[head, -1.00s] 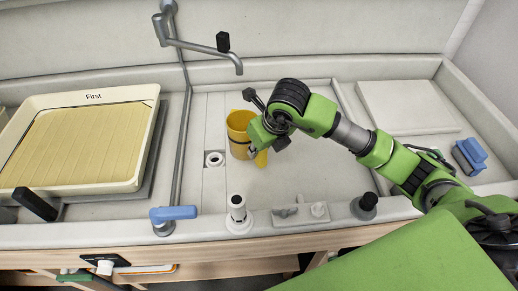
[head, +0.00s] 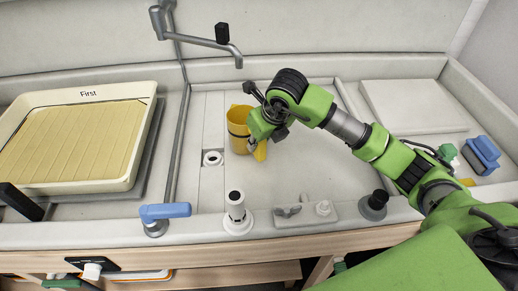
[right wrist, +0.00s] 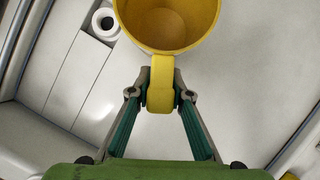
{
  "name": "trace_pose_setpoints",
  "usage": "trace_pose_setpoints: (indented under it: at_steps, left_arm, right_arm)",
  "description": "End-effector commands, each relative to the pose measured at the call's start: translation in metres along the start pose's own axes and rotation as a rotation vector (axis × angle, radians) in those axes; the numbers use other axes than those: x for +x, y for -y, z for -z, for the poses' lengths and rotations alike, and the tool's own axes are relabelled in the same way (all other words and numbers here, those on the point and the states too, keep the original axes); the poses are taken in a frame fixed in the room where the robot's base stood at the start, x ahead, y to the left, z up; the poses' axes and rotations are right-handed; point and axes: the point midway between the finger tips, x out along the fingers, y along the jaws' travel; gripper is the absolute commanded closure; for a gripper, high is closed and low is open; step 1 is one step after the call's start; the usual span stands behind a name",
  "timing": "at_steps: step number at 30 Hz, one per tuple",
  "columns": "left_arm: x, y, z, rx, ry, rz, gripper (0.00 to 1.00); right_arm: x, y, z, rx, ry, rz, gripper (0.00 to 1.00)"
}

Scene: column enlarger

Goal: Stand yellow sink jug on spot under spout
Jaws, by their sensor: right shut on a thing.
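The yellow jug (head: 237,127) stands upright in the sink, or just above its floor; I cannot tell which. My right gripper (head: 258,138) is at its right side. In the right wrist view the two fingertips of the right gripper (right wrist: 160,92) are shut on the handle of the jug (right wrist: 165,20), which is open at the top and looks empty. The grey spout (head: 237,60) hangs over the sink behind the jug, its tip above the jug's far side in the picture. A marked spot under it cannot be made out. My left gripper is not in view.
A white ring-shaped drain fitting (head: 212,158) lies left of the jug and shows in the right wrist view (right wrist: 105,25). A cream tray marked First (head: 145,130) stands at left. A blue lever (head: 165,211) and white post (head: 236,208) line the front edge. The sink floor at right is clear.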

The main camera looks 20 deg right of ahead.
Motion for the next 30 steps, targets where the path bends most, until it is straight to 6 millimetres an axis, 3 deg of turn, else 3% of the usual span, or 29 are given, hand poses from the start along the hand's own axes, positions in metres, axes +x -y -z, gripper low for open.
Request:
trace_pose_setpoints:
  at_steps: [30]
  left_arm:
    - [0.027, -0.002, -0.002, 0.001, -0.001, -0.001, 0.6]
  right_arm:
    - [0.029, 0.039, -0.068, 0.001, 0.002, -0.001, 1.0]
